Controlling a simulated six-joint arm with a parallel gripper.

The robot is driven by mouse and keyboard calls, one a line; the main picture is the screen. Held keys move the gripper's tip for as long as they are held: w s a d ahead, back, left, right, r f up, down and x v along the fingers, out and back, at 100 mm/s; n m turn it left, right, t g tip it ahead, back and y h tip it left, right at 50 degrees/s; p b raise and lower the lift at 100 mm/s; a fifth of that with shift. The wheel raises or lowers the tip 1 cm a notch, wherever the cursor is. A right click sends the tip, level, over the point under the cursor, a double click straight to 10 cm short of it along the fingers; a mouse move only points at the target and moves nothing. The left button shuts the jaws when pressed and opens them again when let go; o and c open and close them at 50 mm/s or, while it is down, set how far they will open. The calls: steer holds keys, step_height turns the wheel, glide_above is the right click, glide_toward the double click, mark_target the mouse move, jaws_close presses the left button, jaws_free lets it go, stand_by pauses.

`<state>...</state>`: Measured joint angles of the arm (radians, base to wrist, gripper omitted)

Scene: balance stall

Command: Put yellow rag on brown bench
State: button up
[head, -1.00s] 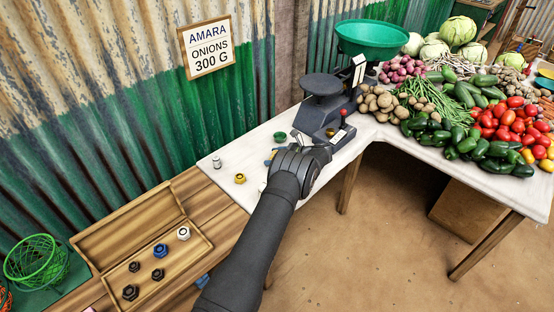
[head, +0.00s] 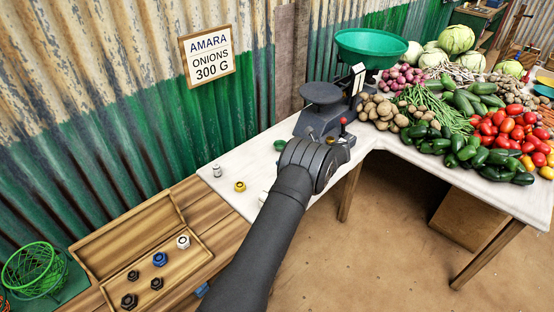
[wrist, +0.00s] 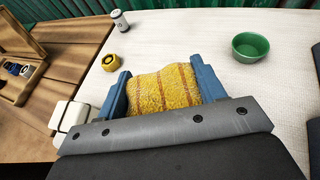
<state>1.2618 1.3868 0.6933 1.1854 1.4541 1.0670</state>
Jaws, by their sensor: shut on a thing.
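The yellow rag (wrist: 163,90), with brown-orange stripes, sits between the two blue fingers of my gripper (wrist: 160,84) in the wrist view. The gripper is shut on it, over the white table; the gap below the rag is hard to judge. In the head view my gripper (head: 312,165) is in front of the scale, and its dark body hides the rag and fingertips. The brown bench (head: 225,225) is the wooden plank surface at the lower left, adjoining the white table. It also shows at the left of the wrist view (wrist: 75,48).
On the white table (head: 228,165) stand a small grey weight (head: 217,170), a brass nut-shaped weight (head: 240,186) and a green bowl (wrist: 250,46). A dark scale (head: 321,110) and vegetables are beyond. An open wooden box (head: 188,262) with several weights and a green basket (head: 35,270) occupy the bench's left part.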

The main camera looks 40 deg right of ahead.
steer(key=s+r, duration=0.3)
steer(key=s, duration=0.2)
steer(key=shift+s+d+r, duration=0.2)
steer(key=shift+s+d, duration=0.1)
steer(key=shift+s, duration=0.05)
